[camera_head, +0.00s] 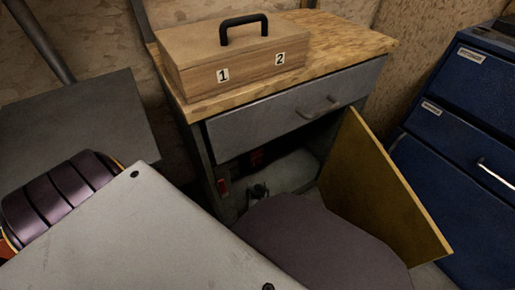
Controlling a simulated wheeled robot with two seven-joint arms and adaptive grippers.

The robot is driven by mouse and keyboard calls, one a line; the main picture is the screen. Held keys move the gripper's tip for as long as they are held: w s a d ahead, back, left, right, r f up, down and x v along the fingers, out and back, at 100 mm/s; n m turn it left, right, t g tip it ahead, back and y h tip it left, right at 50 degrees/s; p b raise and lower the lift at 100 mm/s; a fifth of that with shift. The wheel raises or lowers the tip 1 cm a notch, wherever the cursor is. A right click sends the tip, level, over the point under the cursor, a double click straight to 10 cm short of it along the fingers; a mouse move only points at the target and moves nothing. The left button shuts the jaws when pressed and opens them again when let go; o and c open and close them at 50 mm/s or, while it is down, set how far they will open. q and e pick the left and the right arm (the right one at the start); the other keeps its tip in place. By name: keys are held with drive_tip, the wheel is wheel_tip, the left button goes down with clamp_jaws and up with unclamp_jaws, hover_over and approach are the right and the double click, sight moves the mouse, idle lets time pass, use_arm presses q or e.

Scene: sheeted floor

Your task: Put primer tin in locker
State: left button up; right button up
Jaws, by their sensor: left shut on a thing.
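The locker is a grey cabinet (227,203) with a wooden top, and its yellow door (380,185) stands open to the right. The inside is dark, with a dull red patch deep in it. I cannot clearly pick out the primer tin. My right gripper is not in view.
A wooden box (235,75) with a black handle and labels 1 and 2 stands on the cabinet top. A closed grey drawer (285,118) is above the opening. Blue drawer units (465,125) stand at the right. A grey panel (80,125) is at the left.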

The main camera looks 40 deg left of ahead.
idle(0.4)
use_arm(q)
drive_tip(key=o, duration=1.7)
drive_tip(key=shift+f, duration=0.15)
drive_tip(key=shift+c, duration=0.2)
drive_tip(key=shift+s, duration=0.1)
